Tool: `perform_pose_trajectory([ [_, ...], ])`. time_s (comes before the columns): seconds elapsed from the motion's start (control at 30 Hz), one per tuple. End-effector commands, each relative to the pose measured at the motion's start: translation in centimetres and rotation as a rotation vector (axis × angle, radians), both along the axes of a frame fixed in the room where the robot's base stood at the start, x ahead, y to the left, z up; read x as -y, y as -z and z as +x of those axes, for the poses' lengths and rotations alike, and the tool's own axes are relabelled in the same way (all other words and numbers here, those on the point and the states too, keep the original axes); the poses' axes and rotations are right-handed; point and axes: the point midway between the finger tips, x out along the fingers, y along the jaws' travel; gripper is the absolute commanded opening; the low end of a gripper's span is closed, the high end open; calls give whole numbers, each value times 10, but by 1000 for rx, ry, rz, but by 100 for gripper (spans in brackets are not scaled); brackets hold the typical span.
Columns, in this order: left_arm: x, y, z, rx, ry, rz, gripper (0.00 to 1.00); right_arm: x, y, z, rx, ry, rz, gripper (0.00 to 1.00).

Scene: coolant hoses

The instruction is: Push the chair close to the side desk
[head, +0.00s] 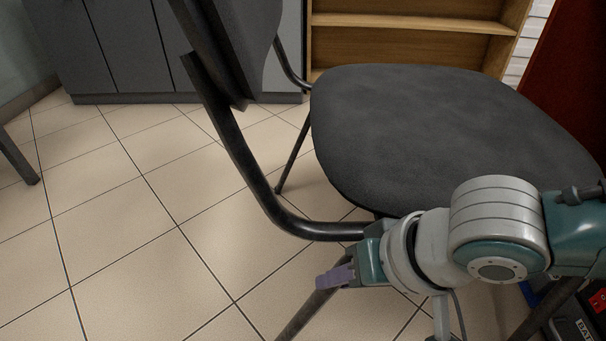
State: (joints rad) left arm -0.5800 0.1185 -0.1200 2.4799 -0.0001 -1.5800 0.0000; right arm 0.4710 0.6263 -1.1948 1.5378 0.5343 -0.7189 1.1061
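The chair has a dark grey padded seat (430,130), a dark backrest (228,45) on the left and a black tube frame (245,165). It stands upright on the tiled floor, its backrest side facing left. My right gripper (335,277) is low at the seat's near left corner, beside the bent frame tube and over a chair leg. Its purple-grey fingers point left; I cannot tell whether they touch the frame or are open. My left gripper is out of view. No side desk can be made out for certain; a dark leg at the left edge (18,155) may belong to one.
Grey cabinets (125,45) stand at the back left, and a wooden shelf (410,40) stands behind the chair. A dark red panel (570,75) rises at the right. The tiled floor (120,240) left of the chair is clear.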

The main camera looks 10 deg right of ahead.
Motion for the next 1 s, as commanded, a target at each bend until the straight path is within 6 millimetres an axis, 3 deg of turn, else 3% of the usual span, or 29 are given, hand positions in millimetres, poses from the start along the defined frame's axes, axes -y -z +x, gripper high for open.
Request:
perform_pose_trajectory([
  [0.1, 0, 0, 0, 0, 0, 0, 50, 0, 0, 0, 0, 0, 0, 0],
  [1.0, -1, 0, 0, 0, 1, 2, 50, 0, 1, 0, -1, 0, -1, 0],
])
